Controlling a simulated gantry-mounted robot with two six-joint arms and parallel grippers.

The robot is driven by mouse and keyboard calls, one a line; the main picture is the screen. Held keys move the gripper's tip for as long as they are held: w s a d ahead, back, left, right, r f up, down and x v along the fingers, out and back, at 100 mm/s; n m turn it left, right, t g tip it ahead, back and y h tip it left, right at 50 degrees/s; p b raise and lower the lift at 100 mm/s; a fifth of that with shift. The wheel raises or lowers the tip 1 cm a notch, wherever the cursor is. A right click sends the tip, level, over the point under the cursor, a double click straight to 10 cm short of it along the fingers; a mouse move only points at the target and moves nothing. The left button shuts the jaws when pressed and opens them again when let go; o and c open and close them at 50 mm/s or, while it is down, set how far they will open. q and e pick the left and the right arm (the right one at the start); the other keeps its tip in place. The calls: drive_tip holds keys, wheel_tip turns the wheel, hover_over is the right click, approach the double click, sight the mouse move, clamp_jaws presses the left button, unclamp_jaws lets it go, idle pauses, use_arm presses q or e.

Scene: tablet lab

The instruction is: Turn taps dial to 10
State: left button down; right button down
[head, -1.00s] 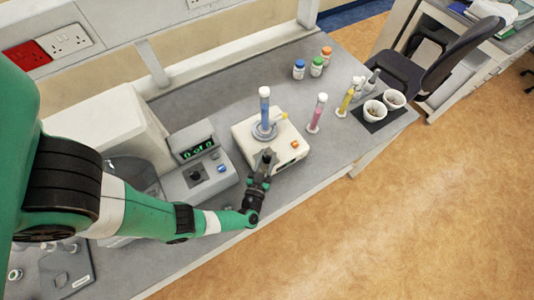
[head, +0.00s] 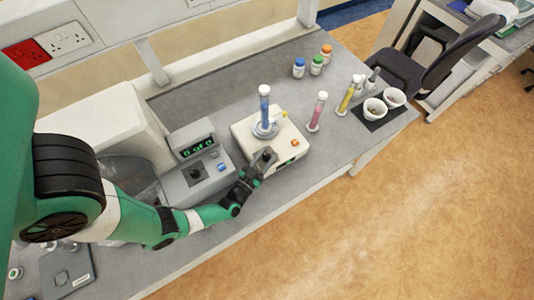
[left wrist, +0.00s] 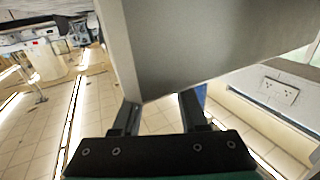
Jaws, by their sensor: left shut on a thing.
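The cream tapping machine (head: 247,137) stands on the grey bench with a blue-filled cylinder (head: 264,106) upright on its top. My left gripper (head: 265,158) is at the machine's front face, left of an orange button (head: 295,142). It is shut on a small dark part there, apparently the taps dial, which the fingers mostly hide. The left wrist view shows the two fingers (left wrist: 158,110) against a large grey panel; no dial marks are readable. A control box (head: 200,180) to the left has a green display that seems to read "0 of 0". My right gripper is not in view.
A pink cylinder (head: 317,112) and a yellow one (head: 346,101) stand right of the machine. Two white cups (head: 374,109) sit on a dark mat. Three capped bottles (head: 316,66) stand at the back. The bench's front edge is close to my left arm.

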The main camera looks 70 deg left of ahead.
sight(267, 155)
use_arm(q)
drive_tip(key=shift+c, duration=2.2)
unclamp_jaws()
drive_tip(key=shift+r, duration=0.1)
wheel_tip(267, 155, up, 4)
drive_tip(key=p, duration=0.3)
drive_tip(key=shift+p, duration=0.35)
drive_tip(key=s+d+r+p, duration=0.9)
drive_tip(key=d+p, duration=0.1)
drive_tip(key=p, duration=0.1)
drive_tip(key=shift+d+p, duration=0.3)
drive_tip(key=shift+p, duration=0.05)
drive_tip(key=shift+s+a, duration=0.1)
